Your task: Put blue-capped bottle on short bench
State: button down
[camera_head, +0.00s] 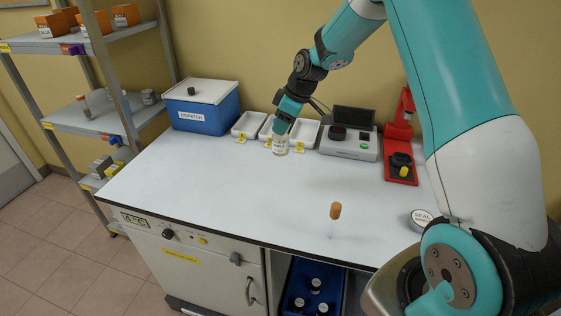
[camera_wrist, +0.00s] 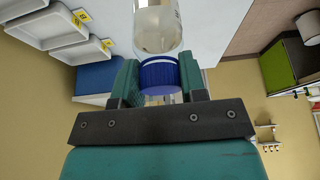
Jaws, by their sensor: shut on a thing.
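The blue-capped bottle is clear with a pale label; its body (camera_head: 280,146) shows below my gripper in the head view. In the wrist view its ribbed blue cap (camera_wrist: 159,75) sits between my two green fingers, and its clear body (camera_wrist: 158,28) extends away from them. My gripper (camera_wrist: 160,82) is shut on the cap. In the head view my gripper (camera_head: 284,124) is at the back of the white-topped bench (camera_head: 230,185), in front of the white trays. I cannot tell whether the bottle touches the bench top. The cap is hidden in the head view.
White trays (camera_head: 249,124) with yellow tags stand behind the bottle. A blue box (camera_head: 203,108) is at the back left, a grey device (camera_head: 347,144) and red stand (camera_head: 403,140) at right. An orange-capped tube (camera_head: 335,211) stands near the front. The bench's middle left is clear.

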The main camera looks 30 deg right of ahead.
notch_tip(320, 180, down, 13)
jog(key=p, duration=0.3)
jog(key=shift+r, duration=0.1)
jog(key=c, duration=0.7)
grip_release()
jog(key=shift+s, duration=0.1)
jog(key=shift+o, duration=0.2)
